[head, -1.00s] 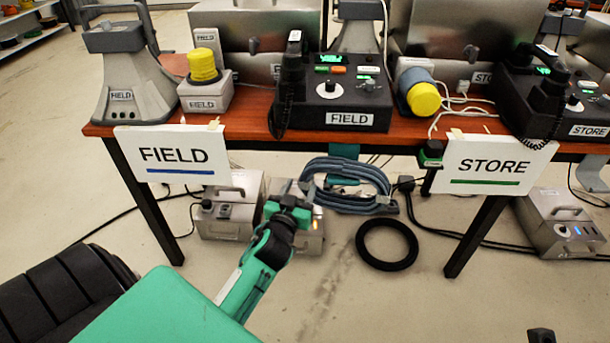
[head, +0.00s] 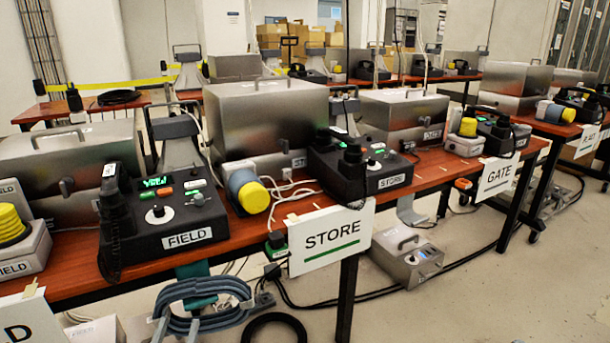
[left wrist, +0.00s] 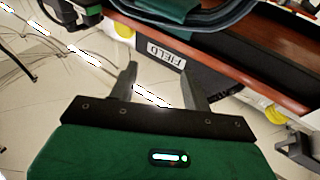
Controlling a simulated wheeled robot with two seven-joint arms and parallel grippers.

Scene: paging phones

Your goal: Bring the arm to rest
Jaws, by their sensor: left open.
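My left gripper (left wrist: 160,72) shows in the left wrist view with its two grey fingers apart and nothing between them. Beyond the fingers is the black FIELD phone unit (left wrist: 170,75), with its label tilted, along the red-brown table edge (left wrist: 245,65). In the head view I cannot make out my left gripper clearly. The FIELD unit (head: 160,225) stands on the table there, its handset (head: 115,220) on its left side. My right gripper is not in view.
The STORE unit (head: 362,165) and STORE sign (head: 332,238) are right of the FIELD unit. A blue-grey hose coil (head: 205,300) is below the table edge. A metal case (head: 407,258) stands on the floor. The floor at lower right (head: 500,290) is largely clear.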

